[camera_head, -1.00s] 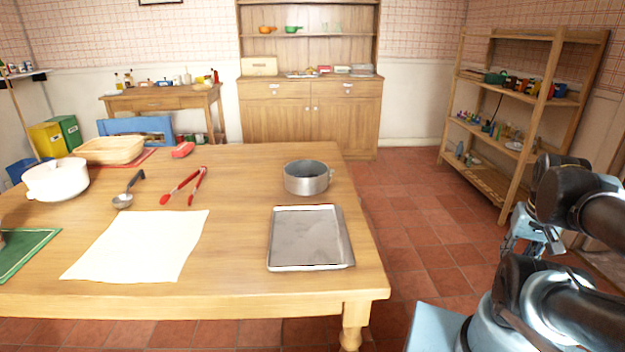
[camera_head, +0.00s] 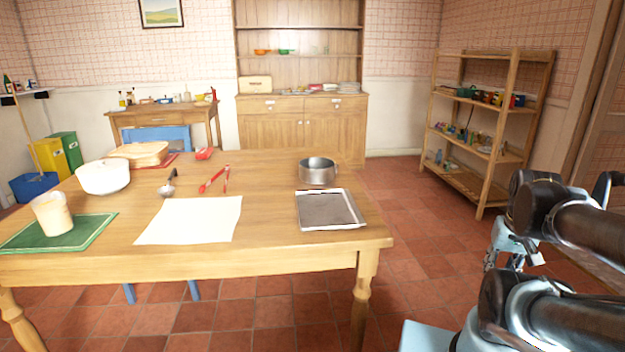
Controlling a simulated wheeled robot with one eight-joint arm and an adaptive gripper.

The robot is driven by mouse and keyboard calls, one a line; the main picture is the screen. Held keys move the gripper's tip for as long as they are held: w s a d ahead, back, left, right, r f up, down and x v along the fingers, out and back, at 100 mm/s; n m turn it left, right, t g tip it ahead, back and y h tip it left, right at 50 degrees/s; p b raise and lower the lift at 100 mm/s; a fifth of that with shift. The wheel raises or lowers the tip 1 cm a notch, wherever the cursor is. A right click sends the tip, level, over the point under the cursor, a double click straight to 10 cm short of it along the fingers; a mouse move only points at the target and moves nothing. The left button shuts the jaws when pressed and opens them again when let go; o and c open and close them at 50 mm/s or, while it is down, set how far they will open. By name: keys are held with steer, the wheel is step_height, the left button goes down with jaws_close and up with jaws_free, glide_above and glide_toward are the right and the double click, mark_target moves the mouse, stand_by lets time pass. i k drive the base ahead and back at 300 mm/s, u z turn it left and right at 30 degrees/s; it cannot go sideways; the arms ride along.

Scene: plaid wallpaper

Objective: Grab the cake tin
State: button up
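The cake tin (camera_head: 317,173) is a round grey metal tin standing upright near the right end of the wooden table. It stands just behind a flat grey baking tray. My gripper (camera_head: 531,262) is at the right of the view, off the table and well away from the tin. It is partly hidden by my dark arm links, and its fingers are too small and covered to tell whether they are open.
The wooden table (camera_head: 270,262) also bears the baking tray (camera_head: 329,210), a white sheet (camera_head: 190,221), red tongs (camera_head: 213,179), a ladle (camera_head: 168,186), a white pot (camera_head: 103,178) and a cream jar (camera_head: 51,214). A wooden shelf (camera_head: 484,150) stands at the right. Tiled floor is clear between.

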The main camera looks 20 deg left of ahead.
mark_target(326, 171)
steer(key=u, duration=2.3)
steer(key=k, duration=0.95)
steer(key=z, duration=0.9)
steer(key=i, duration=1)
steer(key=u, duration=0.05)
